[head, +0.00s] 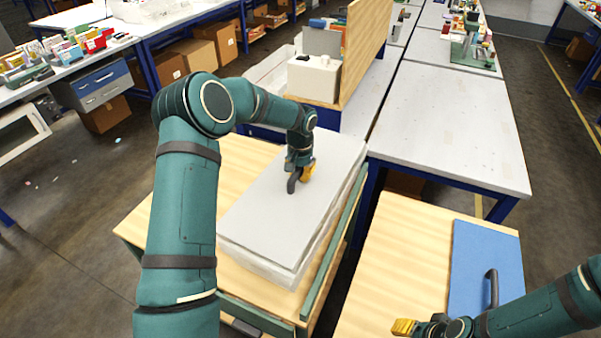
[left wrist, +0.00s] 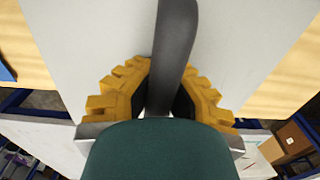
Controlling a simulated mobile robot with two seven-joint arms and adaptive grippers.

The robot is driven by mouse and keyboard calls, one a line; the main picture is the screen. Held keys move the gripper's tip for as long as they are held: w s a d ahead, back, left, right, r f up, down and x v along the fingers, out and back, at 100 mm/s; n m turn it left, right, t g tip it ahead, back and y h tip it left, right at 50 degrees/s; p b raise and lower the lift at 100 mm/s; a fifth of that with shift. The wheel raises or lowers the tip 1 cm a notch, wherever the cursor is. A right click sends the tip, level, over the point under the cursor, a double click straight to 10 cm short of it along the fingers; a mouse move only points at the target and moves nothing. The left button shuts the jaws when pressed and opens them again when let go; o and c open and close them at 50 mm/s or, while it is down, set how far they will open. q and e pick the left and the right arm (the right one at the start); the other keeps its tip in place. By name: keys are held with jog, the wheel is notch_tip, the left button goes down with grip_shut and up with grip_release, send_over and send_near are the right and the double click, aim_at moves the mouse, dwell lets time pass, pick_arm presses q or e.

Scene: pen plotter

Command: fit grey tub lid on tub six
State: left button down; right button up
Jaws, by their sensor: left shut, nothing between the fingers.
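The grey lid (head: 285,200) lies flat on top of a whitish tub (head: 262,268) on the left wooden table. The tub's walls show below the lid's near edge; I cannot tell whether the rim is seated all round, and no number is readable. My left gripper (head: 304,172) is low over the lid at its dark handle (head: 292,184), fingers shut. In the left wrist view the handle (left wrist: 176,45) runs up between the yellow fingers (left wrist: 163,92), with the grey lid (left wrist: 95,40) behind. My right gripper (head: 404,327) is at the bottom edge, partly cut off; its opening is unclear.
A blue panel (head: 484,255) with a dark handle (head: 492,288) lies on the right wooden table (head: 400,255). A green rail (head: 335,245) runs along the tub's right side. A wooden board (head: 363,50) and white box (head: 314,77) stand behind.

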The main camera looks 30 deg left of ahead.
pick_arm(q)
jog(key=shift+f, duration=0.15)
jog(key=c, duration=1.1)
grip_release()
jog(key=shift+o, duration=0.2)
notch_tip(320, 180, up, 12)
jog(key=shift+r, duration=0.1)
jog(key=shift+s, duration=0.1)
